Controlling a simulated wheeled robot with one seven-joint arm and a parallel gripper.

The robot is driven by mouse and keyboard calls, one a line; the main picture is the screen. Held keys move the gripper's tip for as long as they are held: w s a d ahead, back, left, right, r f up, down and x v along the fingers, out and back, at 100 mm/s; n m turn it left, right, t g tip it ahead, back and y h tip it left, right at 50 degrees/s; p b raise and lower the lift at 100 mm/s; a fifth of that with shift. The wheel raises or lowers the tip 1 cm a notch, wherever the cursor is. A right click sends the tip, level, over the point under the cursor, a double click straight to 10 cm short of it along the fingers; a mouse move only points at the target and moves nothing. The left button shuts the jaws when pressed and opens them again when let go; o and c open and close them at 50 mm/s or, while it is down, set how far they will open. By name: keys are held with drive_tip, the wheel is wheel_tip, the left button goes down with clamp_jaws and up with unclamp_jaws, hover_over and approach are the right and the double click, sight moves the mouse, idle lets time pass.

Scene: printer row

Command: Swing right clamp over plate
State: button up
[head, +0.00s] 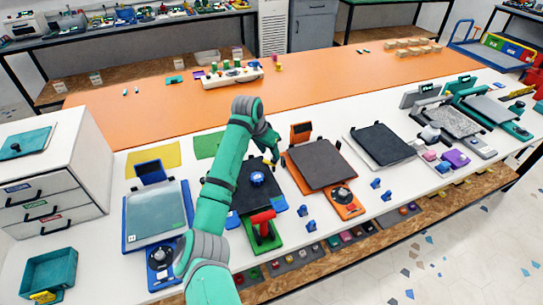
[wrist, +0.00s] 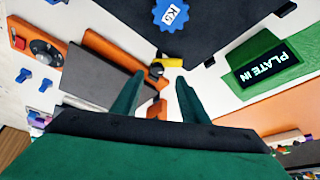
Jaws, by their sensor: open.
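The dark plate (head: 243,199) lies on the green-based printer, with a blue round weight (head: 257,179) on it; the weight, marked KG, also shows in the wrist view (wrist: 170,14). A small yellow piece with a black knob (wrist: 172,63), apparently the right clamp, sits at the plate's edge in the wrist view. It does not appear over the plate there. In the head view my gripper hides this spot. My gripper (wrist: 158,82) is open and empty, its fingertips on either side of the knob's line; I cannot tell whether they touch it. My gripper (head: 270,150) is at the plate's far right corner in the head view.
A green display (wrist: 268,66) reads PLATE IN. A red lever (head: 263,217) stands at the printer's front. The orange printer (head: 322,165) is close on the right, the blue printer (head: 157,215) on the left. Small blue pieces (head: 305,210) lie on the white table.

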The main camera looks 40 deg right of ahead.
sight(272, 161)
drive_tip(key=x, duration=0.3)
drive_tip(key=shift+s, duration=0.2)
drive_tip(key=shift+s+d+f, duration=0.15)
drive_tip(key=shift+d+f, duration=0.1)
drive_tip(key=shift+d, duration=0.05)
drive_tip(key=shift+a, duration=0.1)
clamp_jaws()
